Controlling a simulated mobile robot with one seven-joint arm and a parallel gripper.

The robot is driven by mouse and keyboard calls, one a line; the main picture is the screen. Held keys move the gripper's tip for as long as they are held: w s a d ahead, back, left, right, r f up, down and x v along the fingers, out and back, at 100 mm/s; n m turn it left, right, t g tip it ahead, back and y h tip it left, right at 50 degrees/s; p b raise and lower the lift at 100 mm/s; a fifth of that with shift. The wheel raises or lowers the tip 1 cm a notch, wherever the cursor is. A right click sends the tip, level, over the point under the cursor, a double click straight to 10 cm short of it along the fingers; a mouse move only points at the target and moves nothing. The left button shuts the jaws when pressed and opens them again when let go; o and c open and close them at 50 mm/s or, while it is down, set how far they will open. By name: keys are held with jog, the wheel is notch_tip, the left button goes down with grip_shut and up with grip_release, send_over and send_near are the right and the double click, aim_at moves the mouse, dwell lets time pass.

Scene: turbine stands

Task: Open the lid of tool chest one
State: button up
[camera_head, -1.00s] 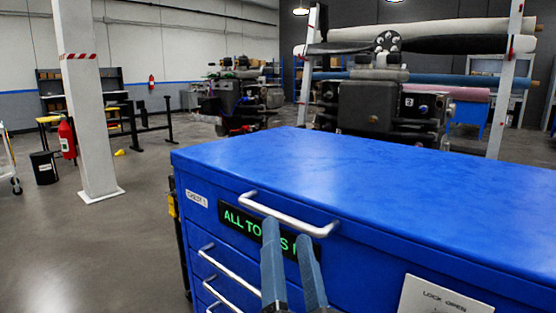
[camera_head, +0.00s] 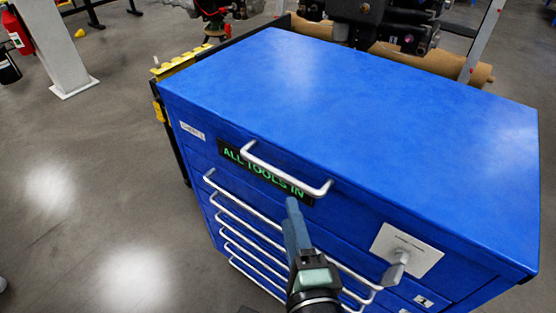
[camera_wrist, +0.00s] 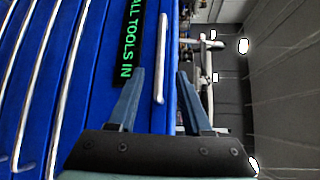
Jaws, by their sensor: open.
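The blue tool chest (camera_head: 350,100) fills the middle and right of the head view. Its flat lid is down. A silver lid handle (camera_head: 285,172) runs along the upper front edge, above a sign (camera_head: 262,172) with green letters reading "ALL TOOLS IN". My gripper (camera_head: 294,208) is in front of the chest, just below the handle's right end in the picture. In the wrist view the handle (camera_wrist: 162,60) shows beyond and between the two fingertips, and my open gripper (camera_wrist: 160,72) holds nothing. The fingers appear apart from the handle.
Several silver drawer handles (camera_head: 250,208) line the chest front below. A white plate with a grey latch (camera_head: 405,250) is at the front right. A white pillar (camera_head: 55,50) and red extinguisher (camera_head: 17,32) stand at left. The floor left of the chest is clear.

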aim_at(280, 178)
jog(key=p+x, duration=0.1)
jog(key=x, duration=1.1)
grip_shut()
dwell(1.1)
